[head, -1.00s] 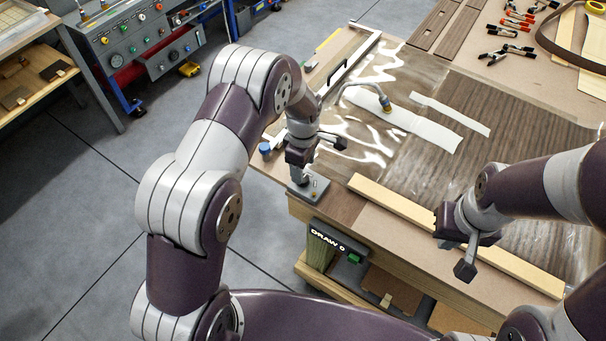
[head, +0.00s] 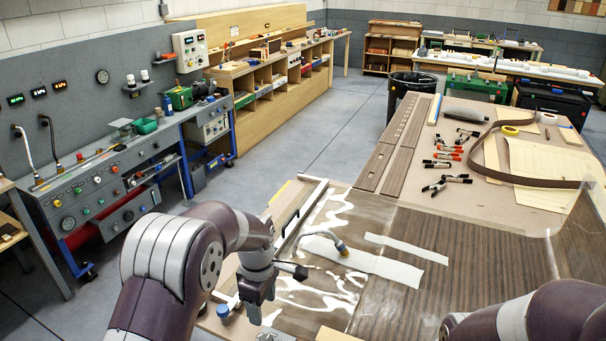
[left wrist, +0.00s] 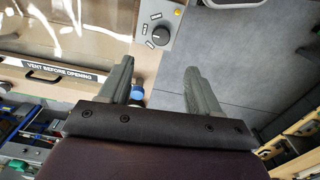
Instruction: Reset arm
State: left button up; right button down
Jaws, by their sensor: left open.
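My left gripper (head: 256,312) is at the near left corner of the veneering table (head: 375,192), beside a blue cap (head: 223,311). The blue cap also shows there (left wrist: 137,92), partly behind one finger. My right arm enters at the lower right of the head view; its gripper is out of the picture.
A clear film covers dark veneer with two pale strips (head: 405,248); a hose fitting (head: 341,248) sits on it. Several clamps (head: 447,155) and a brown strap (head: 485,160) lie further back. A control bench (head: 95,190) stands left, with open floor between. A dial box (left wrist: 160,28) shows in the wrist view.

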pick_arm(q)
jog(key=s+a+r+m, duration=0.1)
jog(key=s+a+m, duration=0.1)
jog(key=s+m, duration=0.5)
jog(key=s+a+r+m+t+b, duration=0.1)
jog(key=s+a+m, duration=0.2)
jog(key=s+m, duration=0.5)
jog(key=s, duration=0.4)
jog(key=shift+s, duration=0.3)
dwell(0.6)
